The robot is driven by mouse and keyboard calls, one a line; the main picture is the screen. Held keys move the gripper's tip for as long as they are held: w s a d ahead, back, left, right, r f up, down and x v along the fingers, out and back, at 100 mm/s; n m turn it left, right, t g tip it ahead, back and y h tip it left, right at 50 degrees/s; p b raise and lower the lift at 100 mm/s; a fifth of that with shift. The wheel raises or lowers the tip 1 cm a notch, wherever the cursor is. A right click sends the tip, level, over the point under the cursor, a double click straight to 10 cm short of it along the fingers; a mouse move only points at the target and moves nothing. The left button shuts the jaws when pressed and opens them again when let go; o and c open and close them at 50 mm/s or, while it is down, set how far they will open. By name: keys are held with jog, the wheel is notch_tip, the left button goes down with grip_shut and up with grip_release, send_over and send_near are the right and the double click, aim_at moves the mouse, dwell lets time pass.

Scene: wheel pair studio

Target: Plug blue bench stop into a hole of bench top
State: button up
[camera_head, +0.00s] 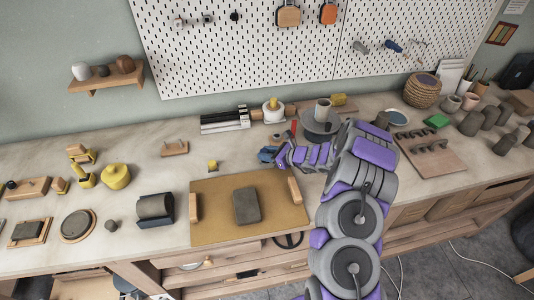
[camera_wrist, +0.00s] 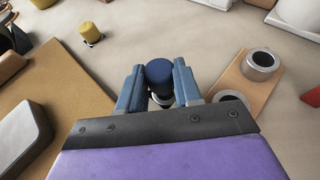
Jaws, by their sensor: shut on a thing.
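The blue bench stop (camera_wrist: 159,72) is a short cylinder with a dark lower part. My gripper (camera_wrist: 158,88) is shut on it, with one blue-grey finger on each side. In the head view my gripper (camera_head: 268,154) is over the bench top (camera_head: 130,150), behind the brown board. A wooden strip (camera_wrist: 240,78) with two metal-rimmed round openings lies just right of my gripper in the wrist view.
The brown board (camera_head: 215,215) holds a grey clay slab (camera_head: 246,205) and wooden side rails. A pottery wheel (camera_head: 320,124) with a pot stands behind my arm. A roller (camera_head: 155,208) and a yellow pot (camera_head: 116,176) are to the left. Bare bench surrounds the yellow stop.

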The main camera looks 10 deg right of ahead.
jog(key=shift+f+b, duration=0.35)
jog(key=shift+f, duration=0.45)
jog(key=o, duration=1.2)
jog(key=shift+c, duration=0.2)
jog(key=shift+s, duration=0.1)
jog(key=shift+d, duration=0.1)
jog(key=p+v, duration=0.3)
jog(key=v, duration=1.4)
jog(key=shift+d, duration=0.15)
